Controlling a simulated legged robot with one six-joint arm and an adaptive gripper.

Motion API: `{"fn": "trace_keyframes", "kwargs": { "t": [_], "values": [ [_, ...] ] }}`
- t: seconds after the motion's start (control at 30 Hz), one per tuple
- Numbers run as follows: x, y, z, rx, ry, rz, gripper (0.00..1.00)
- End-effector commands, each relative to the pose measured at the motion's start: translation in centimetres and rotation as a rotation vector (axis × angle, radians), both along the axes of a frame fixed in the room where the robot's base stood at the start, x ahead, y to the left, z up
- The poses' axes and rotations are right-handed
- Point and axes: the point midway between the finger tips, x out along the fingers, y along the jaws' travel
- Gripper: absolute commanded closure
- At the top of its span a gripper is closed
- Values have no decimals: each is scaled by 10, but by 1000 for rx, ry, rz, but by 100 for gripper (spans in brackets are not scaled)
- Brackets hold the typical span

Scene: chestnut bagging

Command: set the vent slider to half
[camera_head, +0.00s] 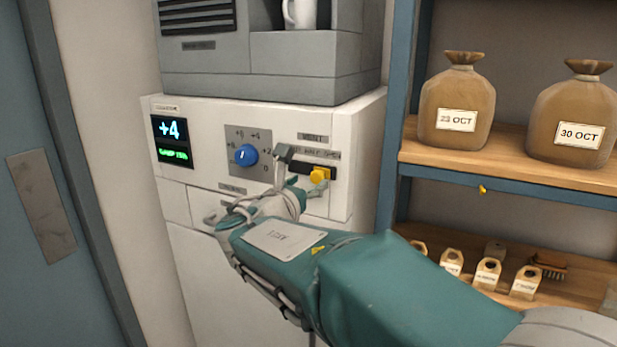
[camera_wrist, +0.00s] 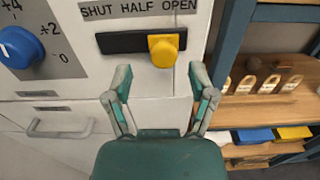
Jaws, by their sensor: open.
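The vent slider is a yellow knob (camera_head: 320,174) on a black slot (camera_wrist: 120,42) in the white panel. In the wrist view the knob (camera_wrist: 163,50) sits right of the slot's middle, below the start of the word OPEN. The label (camera_wrist: 140,8) above reads SHUT HALF OPEN. My gripper (camera_wrist: 160,84) is open and empty, its two fingers spread just below the knob in the wrist view. In the head view my gripper (camera_head: 301,170) is in front of the slot and hides part of it. I cannot tell whether a finger touches the knob.
A blue dial (camera_head: 246,155) is left of the slider, beside a display (camera_head: 172,141) showing +4. A drawer handle (camera_wrist: 60,131) is below. Right of the panel, a blue-framed shelf (camera_head: 392,120) holds labelled sacks (camera_head: 457,100) and small wooden tags (camera_head: 487,275).

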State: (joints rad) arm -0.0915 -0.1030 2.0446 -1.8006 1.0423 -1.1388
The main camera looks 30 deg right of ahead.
Motion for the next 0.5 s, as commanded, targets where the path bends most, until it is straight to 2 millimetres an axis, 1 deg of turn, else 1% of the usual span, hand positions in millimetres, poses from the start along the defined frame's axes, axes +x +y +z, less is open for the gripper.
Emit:
{"fn": "trace_keyframes", "kwargs": {
  "t": [0.03,0.2,0.33,0.5],
  "values": [
    [5,-9,-1,1,2,-5,28],
    [18,-24,-1,1,1,-3,28],
    [22,-28,0,1,0,0,28],
    [22,-28,0,1,0,1,28]
  ]
}}
